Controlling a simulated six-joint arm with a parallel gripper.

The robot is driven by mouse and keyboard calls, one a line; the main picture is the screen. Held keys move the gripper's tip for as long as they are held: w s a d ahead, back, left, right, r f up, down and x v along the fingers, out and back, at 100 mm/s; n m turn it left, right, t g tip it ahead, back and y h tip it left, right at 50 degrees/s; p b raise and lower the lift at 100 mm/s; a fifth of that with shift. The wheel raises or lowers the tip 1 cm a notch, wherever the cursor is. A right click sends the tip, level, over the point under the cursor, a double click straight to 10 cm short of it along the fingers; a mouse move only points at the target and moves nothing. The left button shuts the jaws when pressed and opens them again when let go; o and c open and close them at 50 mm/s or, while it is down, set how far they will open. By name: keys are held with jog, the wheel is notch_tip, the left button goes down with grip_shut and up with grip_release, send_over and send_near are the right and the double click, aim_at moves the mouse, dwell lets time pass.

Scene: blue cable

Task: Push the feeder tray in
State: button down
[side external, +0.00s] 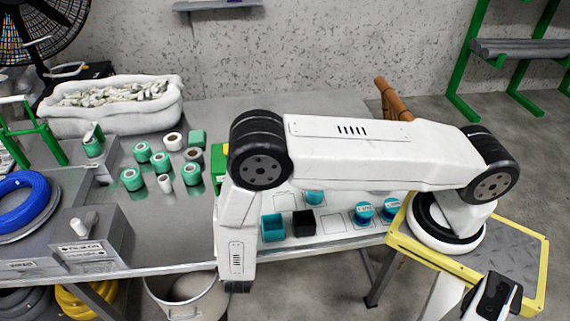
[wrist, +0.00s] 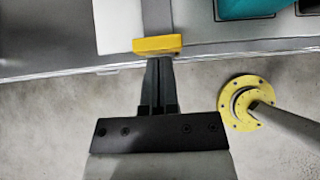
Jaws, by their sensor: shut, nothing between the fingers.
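In the wrist view a yellow bar (wrist: 170,44) sits at the table's front edge, on the end of a narrow dark grey strip (wrist: 157,15). This looks like the feeder tray's front handle; I cannot make out the rest of the tray. My gripper (wrist: 158,62) is shut and empty, with its fingertips right at the bar's near side. I cannot tell whether they touch it. In the side view my gripper (side external: 237,287) points down in front of the table edge, and my arm hides the bar.
A teal bin (side external: 273,230), a black bin (side external: 303,223) and teal spools (side external: 364,212) stand on the white board right of my gripper. Green-and-white spools (side external: 160,162) stand left. A white bucket (side external: 185,295) is below the table edge. A yellow round flange (wrist: 242,102) is on the floor.

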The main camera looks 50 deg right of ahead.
jog(key=shift+w+d, duration=0.1)
jog(key=w+d, duration=0.9)
jog(key=shift+w+d, duration=0.25)
jog(key=shift+d, duration=0.05)
jog(key=shift+a, duration=0.1)
jog(key=shift+s+a, duration=0.4)
jog(key=shift+a, duration=0.05)
jog(key=shift+s+a, duration=1.25)
jog(key=v, duration=0.9)
jog(key=shift+s+r, duration=0.2)
jog(key=shift+r, duration=0.15)
jog(key=shift+a, duration=0.1)
